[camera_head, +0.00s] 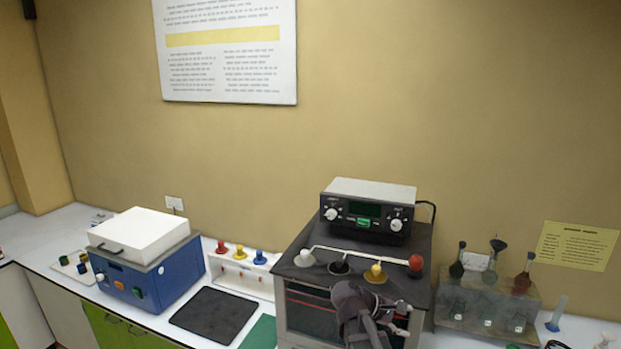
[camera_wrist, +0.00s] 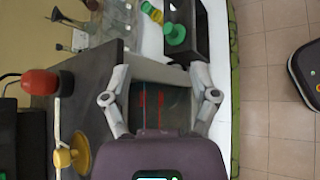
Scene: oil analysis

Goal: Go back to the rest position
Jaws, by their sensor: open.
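My gripper (camera_wrist: 160,97) is open and empty in the wrist view, with its two fingers spread in front of the dark oven-like device (camera_wrist: 165,112). In the head view my gripper (camera_head: 401,322) is low at the centre right, in front of the same device (camera_head: 310,312), and hides part of its front. I cannot tell from the head view how far it stands from that front.
On the device stand a rack with white, black, yellow and red knobs (camera_head: 416,263) and a control box (camera_head: 368,211). A flask rack (camera_head: 455,318) is to the right. A blue machine (camera_head: 160,280), a black mat (camera_head: 215,314) and a knobbed holder (camera_head: 240,277) are to the left.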

